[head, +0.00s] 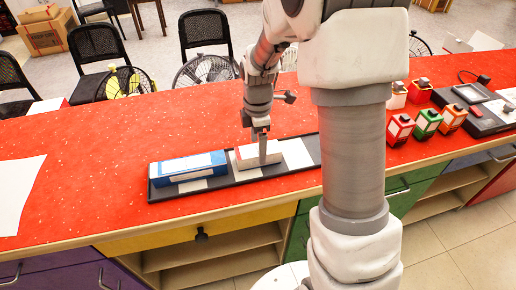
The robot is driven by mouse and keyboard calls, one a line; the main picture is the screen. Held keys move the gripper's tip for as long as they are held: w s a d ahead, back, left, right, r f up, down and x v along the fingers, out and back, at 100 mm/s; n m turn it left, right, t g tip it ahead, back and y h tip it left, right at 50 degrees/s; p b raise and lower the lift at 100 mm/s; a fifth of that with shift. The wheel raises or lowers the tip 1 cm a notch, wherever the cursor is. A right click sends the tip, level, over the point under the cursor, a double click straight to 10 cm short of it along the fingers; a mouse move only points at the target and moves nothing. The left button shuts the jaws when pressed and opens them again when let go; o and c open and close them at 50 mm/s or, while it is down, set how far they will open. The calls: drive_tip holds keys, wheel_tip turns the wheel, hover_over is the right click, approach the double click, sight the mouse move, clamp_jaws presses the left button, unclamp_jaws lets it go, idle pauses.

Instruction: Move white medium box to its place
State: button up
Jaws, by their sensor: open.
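A white box (247,157) with a reddish edge lies on a long dark tray (228,184) on the red counter. I take it to be the white medium box. My gripper (263,146) points down right at this box, with one finger showing in front of its near side. The other finger is hidden, so I cannot tell if the fingers touch the box. The jaws are open. A larger blue and white box (188,166) lies on the tray's left part. A bare white patch (296,154) shows on the tray to the right of the white box.
My arm covers the tray's right end. Small red, green and orange containers (427,123) and a dark device (474,108) stand on the counter at right. A white sheet (16,190) lies at left. The red counter (100,150) between is clear. Chairs and fans stand behind.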

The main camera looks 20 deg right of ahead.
drive_tip(key=s+r+m+t+p, duration=0.1)
drive_tip(key=s+r+m, duration=0.3)
drive_tip(key=r, duration=0.5)
drive_tip(key=s+r+m+t, duration=0.1)
drive_tip(key=s+r+m, duration=0.25)
drive_tip(key=r, duration=0.55)
drive_tip(key=s+r+m+t, duration=0.3)
drive_tip(key=s+m, duration=0.7)
drive_tip(key=s, duration=0.3)
drive_tip(key=shift+r+t, duration=0.15)
drive_tip(key=shift+t, duration=0.15)
drive_tip(key=shift+m, duration=0.25)
wheel_tip(320, 180, up, 6)
drive_tip(key=p, duration=0.6)
